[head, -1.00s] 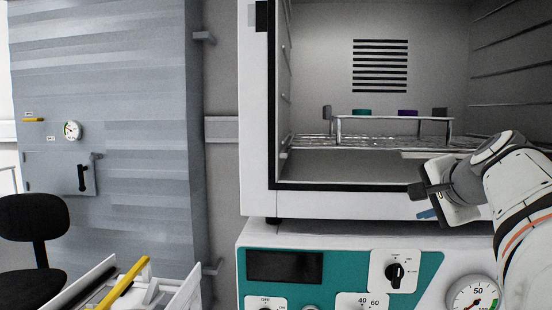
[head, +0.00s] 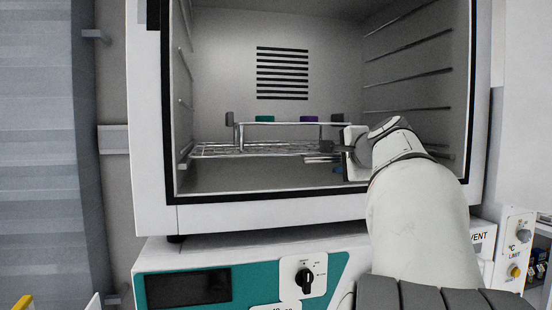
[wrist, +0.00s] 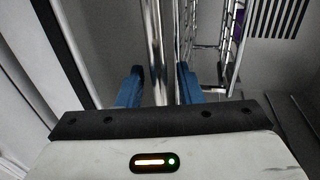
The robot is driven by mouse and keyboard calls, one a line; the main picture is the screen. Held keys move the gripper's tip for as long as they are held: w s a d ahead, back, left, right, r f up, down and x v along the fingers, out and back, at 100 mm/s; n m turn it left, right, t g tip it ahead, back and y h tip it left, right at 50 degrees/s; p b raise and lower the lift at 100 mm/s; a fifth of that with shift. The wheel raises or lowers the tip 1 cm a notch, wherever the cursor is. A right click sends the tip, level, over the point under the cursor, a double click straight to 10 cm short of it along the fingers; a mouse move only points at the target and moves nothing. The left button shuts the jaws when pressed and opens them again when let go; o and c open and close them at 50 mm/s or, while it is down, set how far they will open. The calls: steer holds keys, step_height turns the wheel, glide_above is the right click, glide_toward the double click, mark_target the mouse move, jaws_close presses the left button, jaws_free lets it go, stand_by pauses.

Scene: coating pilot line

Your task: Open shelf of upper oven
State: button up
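The upper oven (head: 153,200) stands with its chamber open to me. Its wire shelf (head: 215,152) lies level low in the chamber, with its front edge facing me. My gripper (head: 330,158) is inside the oven opening at the right front part of the shelf. The wrist view shows two blue fingertips (wrist: 158,84) apart, with a shiny metal bar (wrist: 156,45) of the shelf running between them. Gaps show between the bar and the fingers, so my gripper is open around it and not closed on it. My wrist hides the right end of the shelf.
A metal rack (head: 275,124) with teal and purple capped items stands on the shelf. Empty shelf rails (head: 408,73) line the right wall. Below is a teal control panel (head: 255,275) with a black knob (head: 304,279). A grey cabinet (head: 40,150) stands left.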

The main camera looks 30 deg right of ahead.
steer(key=shift+c, duration=0.3)
jaws_close()
stand_by(0.3)
